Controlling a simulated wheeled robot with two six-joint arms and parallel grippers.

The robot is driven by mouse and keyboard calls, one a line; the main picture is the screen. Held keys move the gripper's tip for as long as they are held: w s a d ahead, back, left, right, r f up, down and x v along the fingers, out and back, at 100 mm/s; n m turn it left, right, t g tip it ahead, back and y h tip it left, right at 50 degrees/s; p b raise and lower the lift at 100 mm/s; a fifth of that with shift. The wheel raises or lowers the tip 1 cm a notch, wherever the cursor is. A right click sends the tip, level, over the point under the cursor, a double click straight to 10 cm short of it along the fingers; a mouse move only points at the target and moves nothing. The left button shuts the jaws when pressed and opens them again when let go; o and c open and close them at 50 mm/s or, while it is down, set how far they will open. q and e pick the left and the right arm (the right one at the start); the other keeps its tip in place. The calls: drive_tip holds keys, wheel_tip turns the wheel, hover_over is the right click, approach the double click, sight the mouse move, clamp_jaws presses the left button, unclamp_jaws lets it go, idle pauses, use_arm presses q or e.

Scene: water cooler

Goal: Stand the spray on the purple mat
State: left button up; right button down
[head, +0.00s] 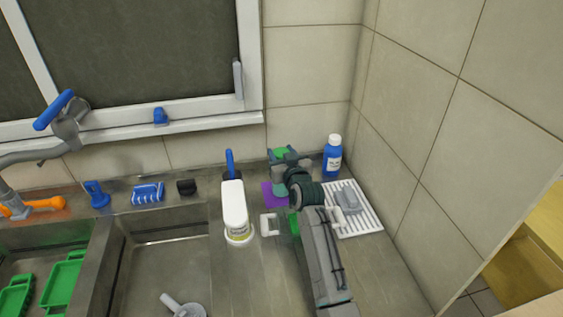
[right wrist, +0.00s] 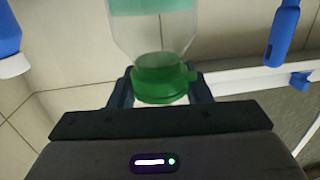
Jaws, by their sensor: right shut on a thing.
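The spray has a clear body and a green top; the green top (head: 280,153) shows beyond my right gripper (head: 287,164) in the head view. My right gripper is shut on the spray around its green part (right wrist: 162,80), between both fingers in the right wrist view. That view appears upside down, so the spray looks upright. The purple mat (head: 270,191) lies on the counter below and left of the gripper, partly hidden by my right arm. Whether the spray's base touches the mat is hidden. My left gripper is not in view.
A white bottle (head: 234,208) stands left of the mat. A blue bottle (head: 332,160) stands at the back right, near a white ribbed rack (head: 366,217) holding a grey item. Sink basins (head: 165,262) lie left. Tiled walls close off the back and right.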

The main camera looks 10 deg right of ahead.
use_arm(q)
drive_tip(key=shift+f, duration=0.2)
use_arm(e)
drive_tip(key=shift+w+f, duration=0.1)
drive_tip(key=shift+f, duration=0.05)
drive_tip(key=shift+f, duration=0.15)
drive_tip(key=c, duration=0.7)
unclamp_jaws()
drive_tip(key=shift+c, duration=0.2)
use_arm(q)
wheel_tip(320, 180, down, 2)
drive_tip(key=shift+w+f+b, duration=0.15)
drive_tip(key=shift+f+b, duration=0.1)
drive_tip(key=shift+b, duration=0.95)
use_arm(e)
drive_tip(key=s+d, duration=0.1)
drive_tip(key=s, duration=1.1)
drive_tip(key=shift+d+r, duration=0.15)
drive_tip(key=shift+r, duration=0.3)
